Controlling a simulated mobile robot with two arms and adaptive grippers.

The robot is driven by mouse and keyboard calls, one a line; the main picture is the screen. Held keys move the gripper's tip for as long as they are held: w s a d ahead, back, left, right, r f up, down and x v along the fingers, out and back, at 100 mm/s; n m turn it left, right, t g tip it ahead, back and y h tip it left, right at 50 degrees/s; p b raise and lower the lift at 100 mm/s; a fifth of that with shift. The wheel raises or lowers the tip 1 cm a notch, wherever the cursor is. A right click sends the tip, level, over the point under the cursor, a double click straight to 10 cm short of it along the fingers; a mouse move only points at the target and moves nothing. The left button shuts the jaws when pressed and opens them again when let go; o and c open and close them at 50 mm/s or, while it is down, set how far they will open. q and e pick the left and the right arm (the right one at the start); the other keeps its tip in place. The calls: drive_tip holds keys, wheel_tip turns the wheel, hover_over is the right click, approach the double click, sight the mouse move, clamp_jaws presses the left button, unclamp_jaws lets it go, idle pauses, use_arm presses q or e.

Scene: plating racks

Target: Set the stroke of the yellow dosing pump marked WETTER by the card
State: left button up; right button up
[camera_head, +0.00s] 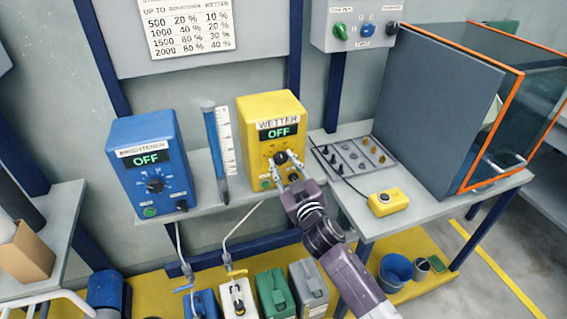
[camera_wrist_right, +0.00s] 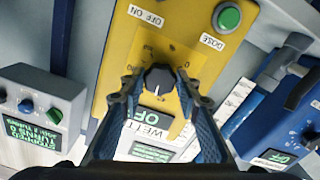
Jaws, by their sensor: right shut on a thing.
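The yellow pump (camera_head: 247,151) marked WETTER stands on the grey shelf; its display (camera_head: 278,131) reads OFF. My right gripper (camera_head: 285,161) is at its front, shut on the black stroke knob (camera_wrist_right: 158,77), with one finger on each side. In the right wrist view the pump looks upside down, and a white pointer mark on the knob points down, toward the display. The scale around the knob is too small to read. The card (camera_head: 188,27) on the wall lists brightener and wetter percentages; its wetter column reads 10, 20, 30, 40 %. Its top is cut off.
A blue pump (camera_head: 127,131) marked BRIGHTENER, also OFF, stands left, with a blue measuring tube (camera_head: 213,150) between the pumps. A wall control box (camera_head: 322,37) hangs at upper right. A yellow button box (camera_head: 387,202) and a tray of small parts (camera_head: 328,166) lie on the right table.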

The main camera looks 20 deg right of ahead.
drive_tip(key=n, duration=0.5)
drive_tip(key=shift+p, duration=0.35)
drive_tip(key=n, duration=0.5)
drive_tip(key=shift+n+p, duration=0.3)
drive_tip(key=shift+p, duration=0.05)
drive_tip(key=n, duration=0.5)
drive_tip(key=shift+p, duration=0.4)
drive_tip(key=shift+n+p, duration=0.4)
drive_tip(key=shift+n, duration=2)
drive_tip(key=o, duration=1.2)
drive_tip(key=shift+c, duration=0.2)
